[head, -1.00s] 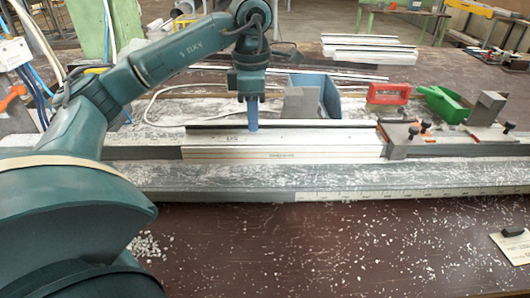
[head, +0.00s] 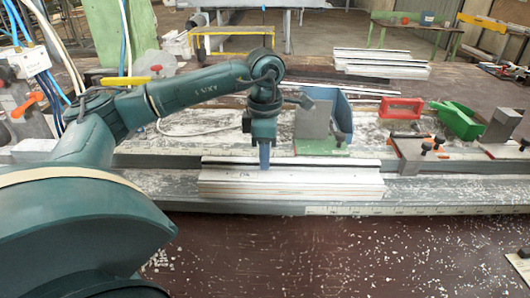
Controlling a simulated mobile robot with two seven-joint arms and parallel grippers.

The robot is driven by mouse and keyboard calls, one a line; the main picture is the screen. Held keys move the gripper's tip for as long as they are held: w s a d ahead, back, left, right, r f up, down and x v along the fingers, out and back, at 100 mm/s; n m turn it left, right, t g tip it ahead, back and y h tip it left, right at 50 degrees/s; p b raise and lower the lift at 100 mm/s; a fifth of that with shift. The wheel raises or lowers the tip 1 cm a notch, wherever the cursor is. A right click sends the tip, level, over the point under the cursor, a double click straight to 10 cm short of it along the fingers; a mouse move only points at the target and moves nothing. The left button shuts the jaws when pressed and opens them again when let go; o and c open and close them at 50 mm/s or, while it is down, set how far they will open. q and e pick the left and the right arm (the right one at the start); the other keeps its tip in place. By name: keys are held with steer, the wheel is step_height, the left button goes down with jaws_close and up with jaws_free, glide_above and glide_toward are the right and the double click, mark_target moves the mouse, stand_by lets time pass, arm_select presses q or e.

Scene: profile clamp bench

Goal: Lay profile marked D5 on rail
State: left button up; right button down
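The silver profile (head: 330,181), with a small dark mark on its top too blurred to read, lies lengthwise across the middle of the head view. Its front edge overlaps the long grey rail (head: 440,196) with a scale strip along its front. I cannot tell whether the profile touches the rail or hangs just above it. My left gripper (head: 265,158) points straight down, its blue fingers at the profile's back upright edge, left of its middle. It appears shut on the profile; the fingertips are partly hidden. My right gripper is out of view.
A clamp block (head: 412,153) stands right of the profile. Behind are a grey block (head: 312,120), a blue bin (head: 338,108), a red frame (head: 400,108) and a green scoop (head: 458,120). More profiles (head: 380,63) lie stacked at the back.

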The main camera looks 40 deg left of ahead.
arm_select(q)
steer(key=o, duration=0.4)
steer(key=shift+c, duration=0.2)
steer(key=shift+r, duration=0.3)
step_height(320, 180, up, 12)
steer(key=p, duration=0.2)
steer(key=shift+f, duration=0.15)
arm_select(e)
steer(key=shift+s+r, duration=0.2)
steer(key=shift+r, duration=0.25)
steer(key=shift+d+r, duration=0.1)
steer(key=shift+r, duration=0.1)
